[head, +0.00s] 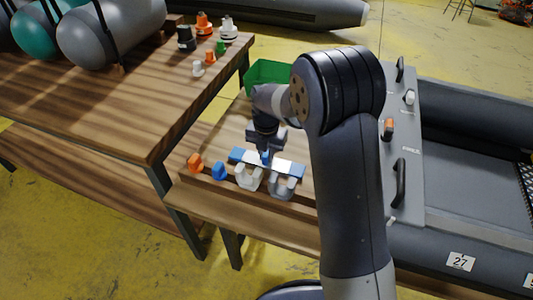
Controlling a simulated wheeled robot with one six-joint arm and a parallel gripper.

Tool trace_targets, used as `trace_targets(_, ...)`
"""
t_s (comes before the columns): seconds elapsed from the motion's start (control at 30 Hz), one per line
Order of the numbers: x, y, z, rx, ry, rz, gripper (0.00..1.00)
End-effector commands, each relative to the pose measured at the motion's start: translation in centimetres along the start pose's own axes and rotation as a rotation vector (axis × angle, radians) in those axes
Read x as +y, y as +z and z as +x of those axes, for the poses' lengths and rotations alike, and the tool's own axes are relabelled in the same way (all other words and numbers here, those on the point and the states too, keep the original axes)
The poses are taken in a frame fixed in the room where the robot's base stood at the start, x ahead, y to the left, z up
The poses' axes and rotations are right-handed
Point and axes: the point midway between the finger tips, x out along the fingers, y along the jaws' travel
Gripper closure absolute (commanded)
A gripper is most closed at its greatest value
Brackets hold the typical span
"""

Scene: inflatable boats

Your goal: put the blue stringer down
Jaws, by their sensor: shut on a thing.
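The blue stringer (237,154) is a long bar with blue ends and pale stretches between, seen in the head view below my wrist. My gripper (266,154) points down and is shut on the middle of the bar. The bar is roughly level, just behind and above two pale grey hook-shaped holders (248,178) on the lower wooden bench. I cannot tell whether the bar touches the holders or the bench. My arm hides part of the bench to the right of it.
An orange fitting (194,162) and a blue fitting (219,171) stand left of the holders. A green bin (268,73) is behind my wrist. A higher wooden table (110,105) with tanks and small valves is at left. A grey inflatable boat (470,160) lies at right.

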Motion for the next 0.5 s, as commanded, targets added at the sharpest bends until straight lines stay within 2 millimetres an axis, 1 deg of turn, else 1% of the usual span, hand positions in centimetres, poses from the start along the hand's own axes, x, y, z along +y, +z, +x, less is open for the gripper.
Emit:
trace_targets(0.03, 0.0, 0.0, 0.27, 0.0, 0.0, 0.0, 1.0)
trace_targets(0.07, -0.01, -0.01, 0.23, 0.0, 0.0, 0.0, 0.82)
trace_targets(0.3, -0.01, -0.01, 0.19, 0.001, 0.0, 0.0, 0.63)
trace_targets(0.5, -0.01, -0.01, 0.17, 0.001, 0.0, 0.0, 0.62)
